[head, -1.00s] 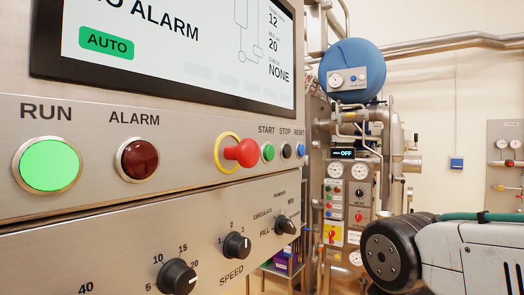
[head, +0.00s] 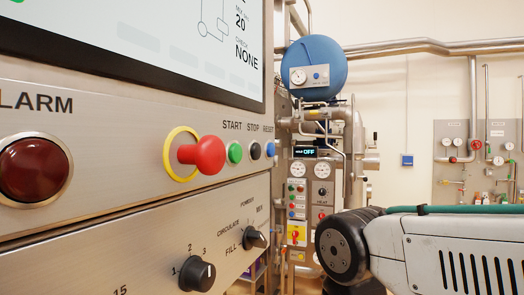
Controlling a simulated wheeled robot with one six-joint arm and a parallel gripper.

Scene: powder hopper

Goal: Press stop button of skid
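The control panel (head: 100,225) fills the left side of the head view. A small black button (head: 255,151) sits under the label STOP, between the green START button (head: 235,153) and the blue RESET button (head: 270,149). Left of them a large red mushroom button (head: 203,155) stands out from a yellow ring. Farther back, a skid with a small panel of coloured buttons (head: 297,205) stands beyond the control panel; its labels are too small to read. My arm reaches in from the right, but my gripper is out of view.
Black selector knobs (head: 197,273) protrude below the buttons. A dark red ALARM lamp (head: 34,170) is at far left. A blue round vessel (head: 318,68) and pipes stand behind. A wall panel with gauges (head: 477,160) is at the right.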

